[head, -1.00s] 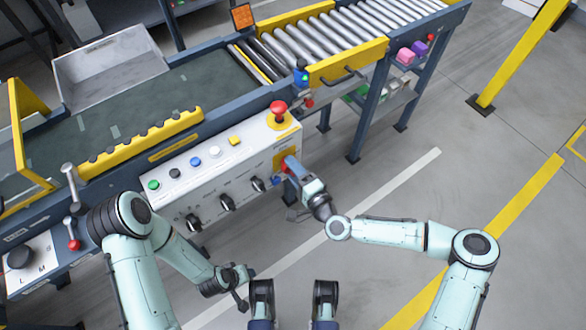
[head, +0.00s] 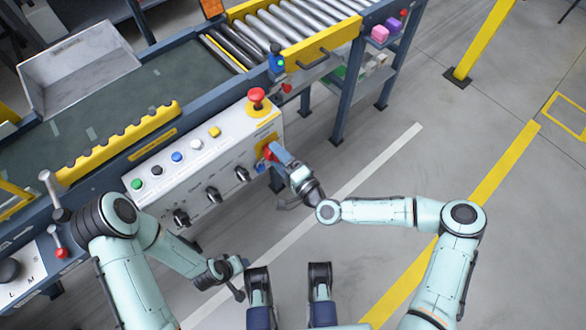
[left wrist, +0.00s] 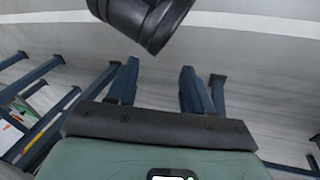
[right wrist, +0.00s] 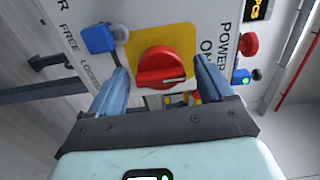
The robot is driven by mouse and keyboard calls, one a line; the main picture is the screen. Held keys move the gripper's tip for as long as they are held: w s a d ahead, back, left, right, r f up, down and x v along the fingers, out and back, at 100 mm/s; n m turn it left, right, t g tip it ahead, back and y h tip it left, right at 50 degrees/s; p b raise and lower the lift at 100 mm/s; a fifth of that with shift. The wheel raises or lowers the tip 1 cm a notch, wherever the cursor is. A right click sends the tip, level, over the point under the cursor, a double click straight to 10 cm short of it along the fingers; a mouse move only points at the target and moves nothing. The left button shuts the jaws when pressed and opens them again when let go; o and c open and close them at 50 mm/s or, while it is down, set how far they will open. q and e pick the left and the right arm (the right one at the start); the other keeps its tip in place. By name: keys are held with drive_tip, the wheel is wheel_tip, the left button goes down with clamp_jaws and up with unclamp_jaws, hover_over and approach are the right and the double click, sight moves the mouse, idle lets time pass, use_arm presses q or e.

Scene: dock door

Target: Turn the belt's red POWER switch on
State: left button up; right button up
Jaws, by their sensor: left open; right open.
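The red POWER switch (right wrist: 163,67) is a round knob with a raised grip bar on a yellow plate (right wrist: 185,38). In the right wrist view the bar lies roughly level, with a white mark toward its right end. POWER and ON are printed to its right. My right gripper (right wrist: 162,78) is open, with one finger on each side of the knob; I cannot tell whether they touch it.
A blue padlock-like part (right wrist: 99,39) sits close left of the knob. A red mushroom button (head: 257,97) stands above the switch on the white panel (head: 215,165). Black knobs and coloured buttons line the panel. Open floor (head: 385,175) lies to the right.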

use_arm(q)
drive_tip(key=shift+s+d+r+g+p, duration=0.2)
drive_tip(key=shift+s+d+r+p, duration=0.2)
drive_tip(key=shift+s, duration=0.2)
drive_tip(key=shift+s+d+r+g+p, duration=0.2)
drive_tip(key=shift+s+r+p, duration=0.1)
drive_tip(key=shift+s+r, duration=0.2)
use_arm(e)
drive_tip(key=v, duration=1.2)
drive_tip(key=shift+s+d, duration=0.15)
drive_tip(key=shift+s, duration=0.05)
drive_tip(key=shift+r, duration=0.1)
